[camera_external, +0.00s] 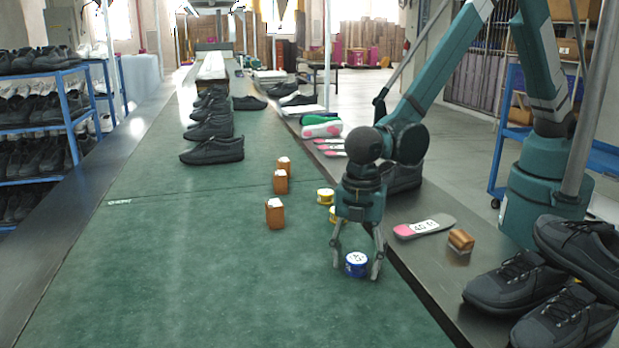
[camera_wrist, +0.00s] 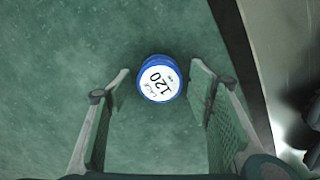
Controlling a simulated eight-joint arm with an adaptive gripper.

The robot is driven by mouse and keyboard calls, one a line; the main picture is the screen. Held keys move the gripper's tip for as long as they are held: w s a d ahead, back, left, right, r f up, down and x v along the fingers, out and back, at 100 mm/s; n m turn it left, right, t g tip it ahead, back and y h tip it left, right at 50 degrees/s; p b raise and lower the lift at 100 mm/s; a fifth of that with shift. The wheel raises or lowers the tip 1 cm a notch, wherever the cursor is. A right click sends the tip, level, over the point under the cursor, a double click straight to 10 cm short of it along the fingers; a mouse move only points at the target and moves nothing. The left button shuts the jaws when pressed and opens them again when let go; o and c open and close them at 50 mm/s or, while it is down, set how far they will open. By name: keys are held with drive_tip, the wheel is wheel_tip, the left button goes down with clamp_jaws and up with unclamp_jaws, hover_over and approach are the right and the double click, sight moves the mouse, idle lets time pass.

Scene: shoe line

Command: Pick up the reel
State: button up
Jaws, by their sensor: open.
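A blue reel (camera_external: 356,265) with a white label on top stands on the green conveyor belt, near its right edge. In the wrist view the blue reel (camera_wrist: 160,79) shows the number 120 on its label. My gripper (camera_external: 355,265) is open, with one finger on each side of the reel in the external view. In the wrist view my gripper (camera_wrist: 155,92) has the reel between and a little beyond its fingertips, with green belt visible on both sides.
Several small orange-brown blocks (camera_external: 275,213) stand on the belt to the left. A grey insole (camera_external: 424,228), a brown block (camera_external: 461,241) and dark shoes (camera_external: 520,275) lie on the right ledge. The belt's front left is clear.

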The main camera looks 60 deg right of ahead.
sight(356, 259)
idle(0.3)
drive_tip(key=c, duration=1)
drive_tip(key=shift+r+p, duration=0.85)
drive_tip(key=shift+r, duration=4.15)
